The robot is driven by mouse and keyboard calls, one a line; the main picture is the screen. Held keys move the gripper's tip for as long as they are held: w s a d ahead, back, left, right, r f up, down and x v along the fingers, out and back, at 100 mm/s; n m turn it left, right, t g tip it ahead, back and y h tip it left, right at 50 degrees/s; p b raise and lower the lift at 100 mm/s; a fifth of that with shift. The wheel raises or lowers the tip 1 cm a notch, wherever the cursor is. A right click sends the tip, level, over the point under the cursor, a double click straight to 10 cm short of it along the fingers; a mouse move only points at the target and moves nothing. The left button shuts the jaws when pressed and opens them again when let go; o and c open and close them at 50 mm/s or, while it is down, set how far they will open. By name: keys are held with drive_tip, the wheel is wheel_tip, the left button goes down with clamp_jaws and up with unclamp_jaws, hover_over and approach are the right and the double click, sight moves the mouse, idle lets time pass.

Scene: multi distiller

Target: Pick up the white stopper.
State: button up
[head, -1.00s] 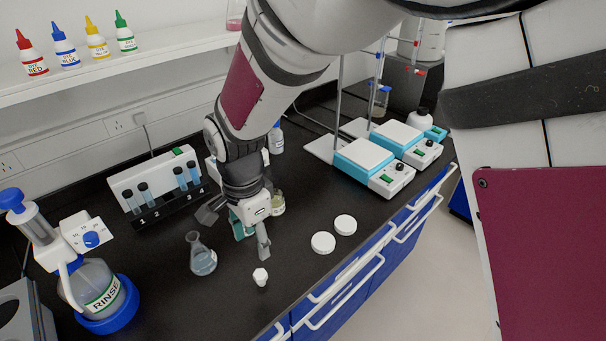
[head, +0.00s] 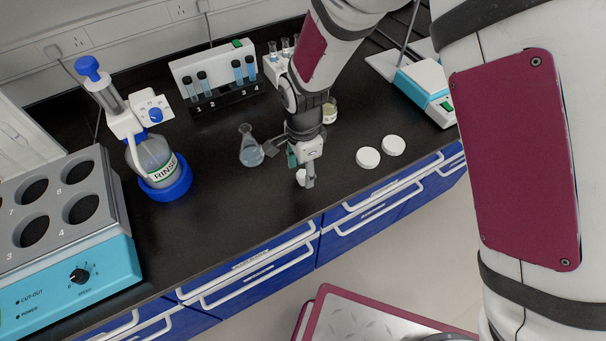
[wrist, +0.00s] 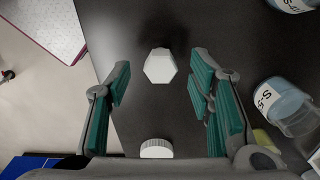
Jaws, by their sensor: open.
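The white stopper (wrist: 160,67) stands on the black bench top in the wrist view, ahead of and between the two spread fingers. My gripper (wrist: 160,88) is open and empty, with teal pads facing each other. In the head view the stopper (head: 300,177) is partly hidden behind a finger of my gripper (head: 291,160). I cannot tell the exact height of the fingertips above the bench. A conical flask (head: 250,150) with pale blue liquid stands to the left of the gripper.
Two white round lids (head: 368,158) lie to the right. A tube rack (head: 222,95) is behind. The bench's front edge with blue drawers (head: 260,275) is close to the gripper.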

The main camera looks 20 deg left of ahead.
drive_tip(key=shift+f, duration=1.35)
drive_tip(key=shift+c, duration=0.3)
drive_tip(key=c, duration=0.8)
drive_tip(key=shift+o, duration=0.2)
drive_tip(key=shift+r, duration=0.1)
